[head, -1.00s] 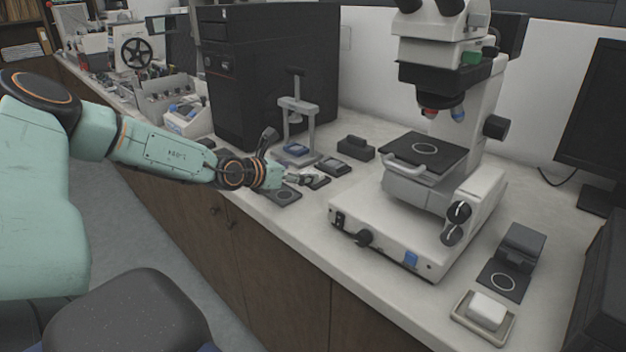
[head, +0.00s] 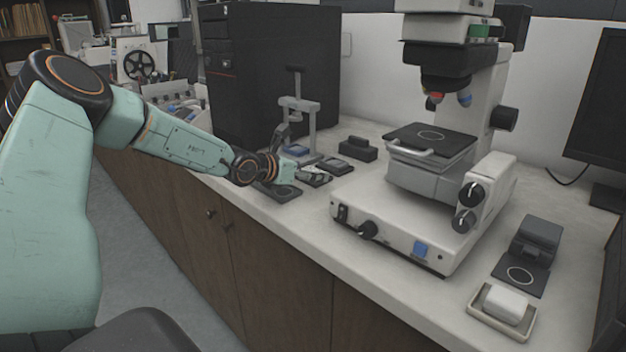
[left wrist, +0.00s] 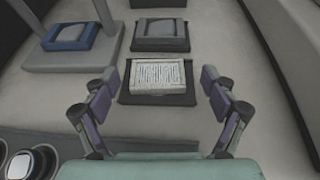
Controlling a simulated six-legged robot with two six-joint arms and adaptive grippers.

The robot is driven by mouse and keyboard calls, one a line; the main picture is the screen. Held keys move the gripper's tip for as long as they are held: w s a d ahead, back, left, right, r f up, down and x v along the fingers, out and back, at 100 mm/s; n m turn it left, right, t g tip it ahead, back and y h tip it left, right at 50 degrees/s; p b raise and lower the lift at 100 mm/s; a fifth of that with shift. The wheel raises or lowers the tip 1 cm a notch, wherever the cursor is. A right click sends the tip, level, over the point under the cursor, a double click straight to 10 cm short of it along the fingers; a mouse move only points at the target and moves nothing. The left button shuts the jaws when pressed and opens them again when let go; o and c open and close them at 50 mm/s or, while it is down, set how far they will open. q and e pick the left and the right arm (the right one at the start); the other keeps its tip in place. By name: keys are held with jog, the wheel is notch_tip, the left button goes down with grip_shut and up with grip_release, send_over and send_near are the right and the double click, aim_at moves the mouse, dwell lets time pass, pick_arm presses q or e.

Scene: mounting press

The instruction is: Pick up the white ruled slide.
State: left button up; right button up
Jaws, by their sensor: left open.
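The white ruled slide (left wrist: 158,75) lies flat on a dark mat in the left wrist view, its face covered with fine dark lines. It shows only small and partly hidden in the head view. My left gripper (left wrist: 165,82) is open, one finger on either side of the slide, with a gap to it on both sides. In the head view my left gripper (head: 305,171) is low over the bench beside the slide. My right gripper is not in view.
A grey press stand (head: 299,108) with a blue block (left wrist: 72,38) stands close behind. A dark block (left wrist: 161,32) lies beyond the slide. A microscope (head: 400,210) is to the right.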

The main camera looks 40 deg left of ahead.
pick_arm(q)
jog(key=shift+w+a+f, duration=0.1)
jog(key=shift+a+f, duration=0.05)
jog(key=shift+a, duration=0.1)
jog(key=shift+d+r, duration=0.2)
jog(key=c, duration=0.3)
jog(key=shift+a+f, duration=0.15)
jog(key=c, duration=0.9)
notch_tip(320, 180, up, 10)
jog(key=p, duration=0.5)
